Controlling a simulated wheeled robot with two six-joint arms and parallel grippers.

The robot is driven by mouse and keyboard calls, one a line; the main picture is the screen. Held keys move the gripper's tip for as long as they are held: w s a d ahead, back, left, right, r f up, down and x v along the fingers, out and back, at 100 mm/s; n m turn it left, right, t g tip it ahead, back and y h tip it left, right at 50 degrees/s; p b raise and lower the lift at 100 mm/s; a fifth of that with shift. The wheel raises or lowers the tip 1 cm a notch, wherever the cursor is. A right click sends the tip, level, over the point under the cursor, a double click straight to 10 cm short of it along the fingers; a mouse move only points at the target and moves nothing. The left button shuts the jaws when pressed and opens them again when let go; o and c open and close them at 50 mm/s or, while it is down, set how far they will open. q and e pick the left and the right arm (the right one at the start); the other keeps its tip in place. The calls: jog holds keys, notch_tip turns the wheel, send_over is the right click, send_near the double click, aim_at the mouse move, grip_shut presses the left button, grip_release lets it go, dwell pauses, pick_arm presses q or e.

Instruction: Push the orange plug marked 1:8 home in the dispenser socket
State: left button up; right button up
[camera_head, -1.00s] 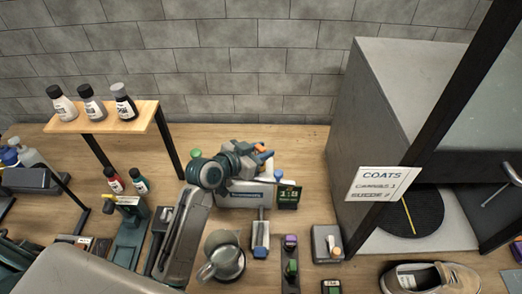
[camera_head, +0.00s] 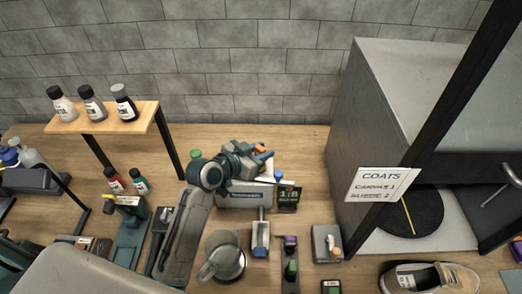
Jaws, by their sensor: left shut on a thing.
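The dispenser (camera_head: 236,201) is a pale grey box with a label on its front, standing on the bench below my left gripper. A small dark display (camera_head: 289,198) at its right end reads 1:8. My left gripper (camera_head: 257,154) is over the back of the dispenser, shut on a small orange piece, which I take to be the orange plug (camera_head: 262,148). The gripper and wrist hide most of the plug and the socket, so I cannot tell how deep the plug sits. A green cap (camera_head: 196,154) and a blue cap (camera_head: 278,176) show beside it. My right gripper is not in view.
A glass jug (camera_head: 224,259) stands in front of the dispenser. Several small devices stand to its right. A wooden shelf (camera_head: 140,120) with three bottles is at the left. A grey cabinet (camera_head: 363,130) with a COATS card is at the right, a sneaker (camera_head: 447,279) before it.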

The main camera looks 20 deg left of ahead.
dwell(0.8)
pick_arm(q)
jog(key=shift+f+b, duration=0.65)
jog(key=shift+f, duration=0.2)
jog(key=o, duration=0.8)
jog(key=shift+o, duration=1.2)
jog(key=shift+s+a+r, duration=0.1)
jog(key=shift+s+a, duration=0.2)
jog(key=shift+s, duration=0.2)
jog(key=b+v, duration=0.3)
jog(key=v, duration=0.6)
jog(key=shift+s+a+r, duration=0.1)
jog(key=shift+s+r, duration=0.05)
jog(key=shift+r, duration=0.05)
jog(key=shift+s+r, duration=0.1)
jog(key=shift+s, duration=0.05)
